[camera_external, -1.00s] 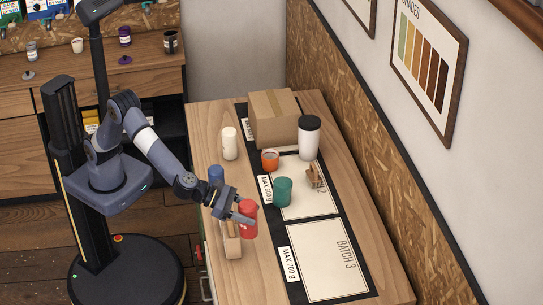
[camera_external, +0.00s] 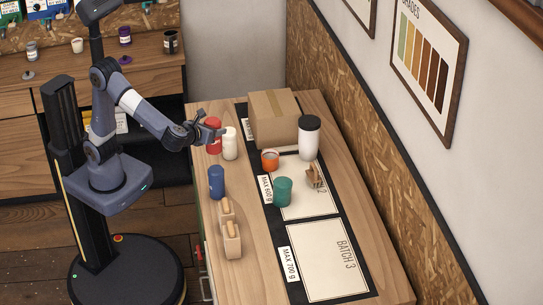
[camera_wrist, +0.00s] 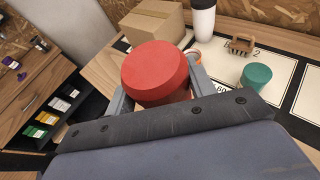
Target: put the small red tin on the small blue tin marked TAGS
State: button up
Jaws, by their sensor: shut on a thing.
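The small red tin (camera_external: 213,136) is between the fingers of my gripper (camera_external: 210,130), at the far left part of the table, beside a white tin (camera_external: 230,144). Whether its base is clear of the tabletop cannot be told. In the wrist view the red tin (camera_wrist: 157,72) shows its flat top, with a finger of my gripper (camera_wrist: 160,92) on each side. The small blue tin (camera_external: 216,182) stands upright near the table's left edge, nearer the camera than the red tin. No marking on it is readable. It does not show in the wrist view.
Two wooden blocks with handles (camera_external: 232,240) stand in front of the blue tin. A teal jar (camera_external: 283,192), an orange cup (camera_external: 270,160), a black-lidded white tumbler (camera_external: 308,140) and a cardboard box (camera_external: 273,120) stand to the right. The table's front left part is bare.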

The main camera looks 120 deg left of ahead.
aim_at(209, 149)
notch_tip(209, 149, down, 8)
jog(key=shift+r, duration=0.1)
jog(key=shift+f, duration=0.2)
jog(key=o, duration=1.1)
jog(key=shift+o, duration=0.2)
jog(key=shift+w+d+r, duration=0.1)
jog(key=shift+d+r, duration=0.1)
jog(key=b+v, duration=0.1)
jog(key=v, duration=1)
jog(key=shift+d, duration=0.35)
